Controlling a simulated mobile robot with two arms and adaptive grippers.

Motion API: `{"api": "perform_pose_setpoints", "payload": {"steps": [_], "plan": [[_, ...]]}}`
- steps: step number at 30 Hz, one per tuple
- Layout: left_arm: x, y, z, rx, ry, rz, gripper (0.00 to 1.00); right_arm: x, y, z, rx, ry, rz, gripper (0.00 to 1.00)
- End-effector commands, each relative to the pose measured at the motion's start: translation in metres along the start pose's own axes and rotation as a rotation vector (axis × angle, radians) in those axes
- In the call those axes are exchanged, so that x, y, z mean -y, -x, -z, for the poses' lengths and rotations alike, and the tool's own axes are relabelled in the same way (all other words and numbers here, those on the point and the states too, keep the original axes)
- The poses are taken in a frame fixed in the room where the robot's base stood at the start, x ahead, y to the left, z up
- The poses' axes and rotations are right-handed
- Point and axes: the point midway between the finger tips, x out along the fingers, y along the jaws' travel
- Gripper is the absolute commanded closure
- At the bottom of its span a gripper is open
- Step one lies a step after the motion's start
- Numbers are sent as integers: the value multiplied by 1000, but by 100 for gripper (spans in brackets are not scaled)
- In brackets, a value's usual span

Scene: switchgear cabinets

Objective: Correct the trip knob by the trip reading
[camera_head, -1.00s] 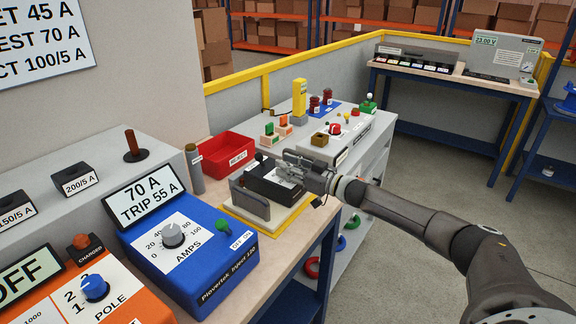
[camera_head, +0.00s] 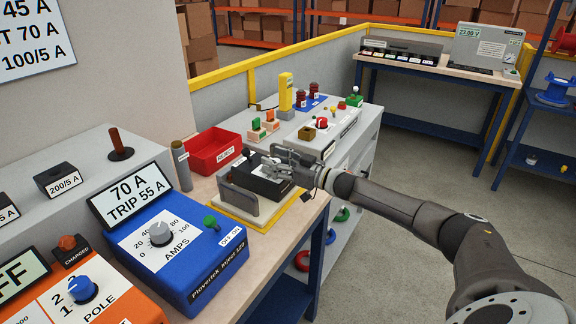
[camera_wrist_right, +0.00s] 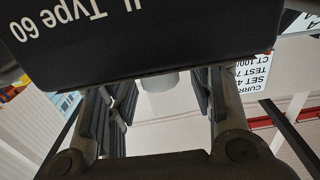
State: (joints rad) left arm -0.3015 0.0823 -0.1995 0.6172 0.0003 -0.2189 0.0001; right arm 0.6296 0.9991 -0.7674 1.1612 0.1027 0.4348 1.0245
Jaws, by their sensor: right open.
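A blue injector box (camera_head: 190,260) stands at the front left. Its tilted display (camera_head: 131,193) reads 70 A, TRIP 55 A, and its grey AMPS knob (camera_head: 160,234) points up. A black relay unit (camera_head: 262,182) sits in a yellow-edged fixture behind it. My right gripper (camera_head: 282,166) is over the relay's right side, open. In the right wrist view the relay's black edge (camera_wrist_right: 150,40), with partly cut-off "Type 60" lettering, fills the top. A pale round part, perhaps the trip knob (camera_wrist_right: 158,80), shows between the spread fingers; contact cannot be told. My left gripper is out of view.
A wall sign (camera_head: 30,38) shows 45 A, 70 A and 100/5 A, partly cut off. A red tray (camera_head: 214,151) is left of the relay. An orange box with a blue POLE knob (camera_head: 82,289) is at front left. Lamps and switches stand behind. Floor on the right is clear.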

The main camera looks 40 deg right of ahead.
Motion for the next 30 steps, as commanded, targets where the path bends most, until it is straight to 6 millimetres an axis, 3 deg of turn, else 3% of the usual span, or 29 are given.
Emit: {"api": "perform_pose_setpoints", "payload": {"steps": [18,30], "plan": [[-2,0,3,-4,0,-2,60,0,79,-2,6,0,-1,51],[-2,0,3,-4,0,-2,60,0,113,-1,2,0,0,51]]}}
